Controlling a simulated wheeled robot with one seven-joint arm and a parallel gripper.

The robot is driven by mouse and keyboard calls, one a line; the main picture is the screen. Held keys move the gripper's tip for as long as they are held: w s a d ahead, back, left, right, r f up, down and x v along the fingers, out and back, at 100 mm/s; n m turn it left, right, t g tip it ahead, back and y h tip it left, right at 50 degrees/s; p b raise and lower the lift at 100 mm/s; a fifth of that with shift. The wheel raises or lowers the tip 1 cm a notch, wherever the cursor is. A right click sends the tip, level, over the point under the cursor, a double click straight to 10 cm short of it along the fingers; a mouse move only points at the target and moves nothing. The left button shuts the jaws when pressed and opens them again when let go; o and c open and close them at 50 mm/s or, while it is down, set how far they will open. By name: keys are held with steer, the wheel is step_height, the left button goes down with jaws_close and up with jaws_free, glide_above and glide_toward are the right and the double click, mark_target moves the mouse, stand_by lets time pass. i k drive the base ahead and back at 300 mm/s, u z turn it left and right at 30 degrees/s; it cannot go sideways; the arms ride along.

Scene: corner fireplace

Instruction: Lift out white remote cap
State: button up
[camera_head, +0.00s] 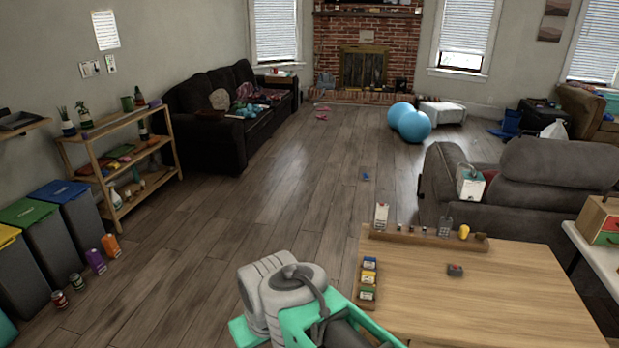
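A white upright block (381,215) with dark marks stands at the left end of a long wooden tray (412,238) on the table. It may be the white remote, but it is too small for me to make out a separate cap. Several small items stand in a row to its right in the tray, among them a grey upright block (445,227) and a yellow rounded thing (464,231). My arm shows at the bottom, left of and in front of the table; the fingers of my gripper do not show.
The wooden table (480,310) is mostly bare, with a small dark item (455,270) on it. A narrow tray (367,295) of coloured boxes lies at its left edge. A grey sofa (540,200) stands behind it.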

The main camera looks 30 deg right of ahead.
mark_target(384, 210)
steer(key=z, duration=0.4)
steer(key=i, duration=2.9)
steer(key=z, duration=1.3)
steer(key=i, duration=0.8)
steer(key=z, duration=0.2)
